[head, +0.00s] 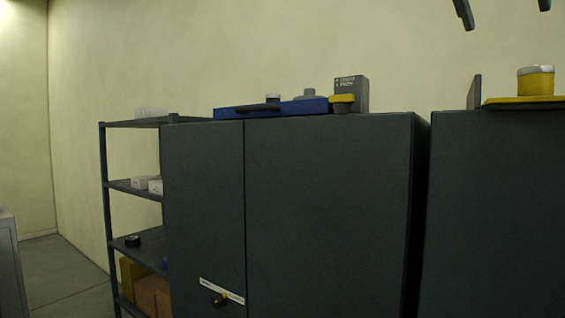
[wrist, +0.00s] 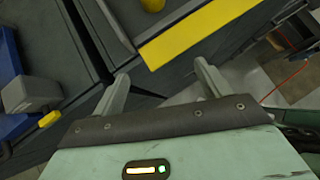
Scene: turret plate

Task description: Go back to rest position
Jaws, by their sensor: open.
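My gripper (wrist: 163,82) is open in the wrist view, with its two pale fingers apart and nothing between them. In the head view only its dark fingertips (head: 504,8) show at the top right, apart, in front of the wall. The rest of my arm is outside the head view.
Dark cabinets (head: 325,215) stand ahead. A blue case (head: 290,108) and a dark box (head: 357,94) rest on the left one. A yellow plate (head: 525,101) and a yellow container (head: 536,82) are on the right one. Open shelves (head: 130,122) stand at left.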

